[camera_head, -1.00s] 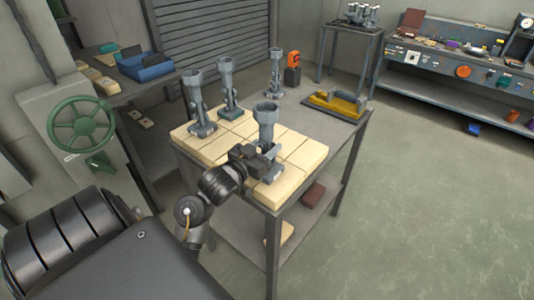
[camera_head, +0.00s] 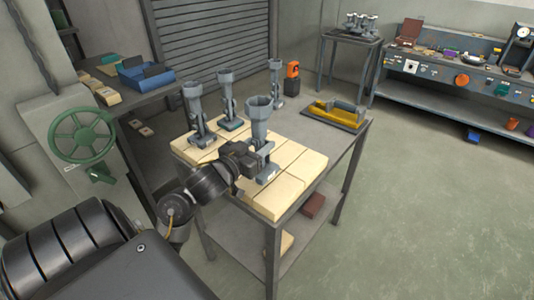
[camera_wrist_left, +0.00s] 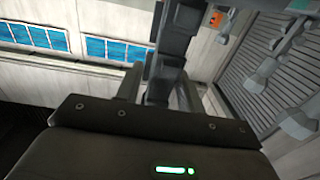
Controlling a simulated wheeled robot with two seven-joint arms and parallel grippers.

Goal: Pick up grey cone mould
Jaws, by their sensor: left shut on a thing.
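A grey cone mould (camera_head: 259,125), with a wide flared cup on top and a bracket-like foot, is upright at the near part of the cream block surface (camera_head: 292,187). My left gripper (camera_head: 255,160) is shut on its lower part from the left. The gripper hides part of the foot, and any gap below it is hard to judge. In the left wrist view the mould (camera_wrist_left: 175,45) rises dark between the fingers. Three similar grey moulds stand apart behind it: one at left (camera_head: 195,112), one in the middle (camera_head: 228,100) and one farther back (camera_head: 276,85). My right gripper is out of view.
The blocks lie on a grey metal table (camera_head: 342,145) with a lower shelf. A yellow-and-grey tool (camera_head: 333,113) and an orange-and-black device (camera_head: 292,78) are at its far side. A green handwheel (camera_head: 83,136) is at left. The floor at right is clear.

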